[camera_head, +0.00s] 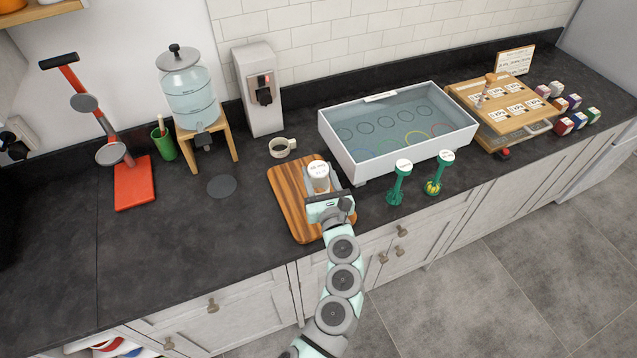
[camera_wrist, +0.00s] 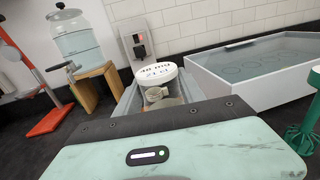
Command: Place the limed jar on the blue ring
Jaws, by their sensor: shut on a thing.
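A jar with a white, lettered lid (camera_head: 318,168) is between the fingers of my gripper (camera_head: 322,188), over the wooden board. Its lid also shows in the wrist view (camera_wrist: 157,73), upright between the fingers; its lower body is largely hidden there. I cannot tell whether the jar touches the board. The white-walled basin (camera_head: 349,160) stands to the right and behind, with a grey-blue floor bearing several rings. The back-row rings look dark; a yellow ring (camera_head: 440,129) and an orange-yellow ring (camera_head: 415,137) lie nearer the front. I cannot single out the blue ring clearly.
The striped wooden board (camera_head: 287,205) lies under my gripper. A mug (camera_head: 282,147) stands behind it. A water dispenser (camera_head: 190,95) and red stand (camera_head: 134,185) are left. The left front counter is clear.

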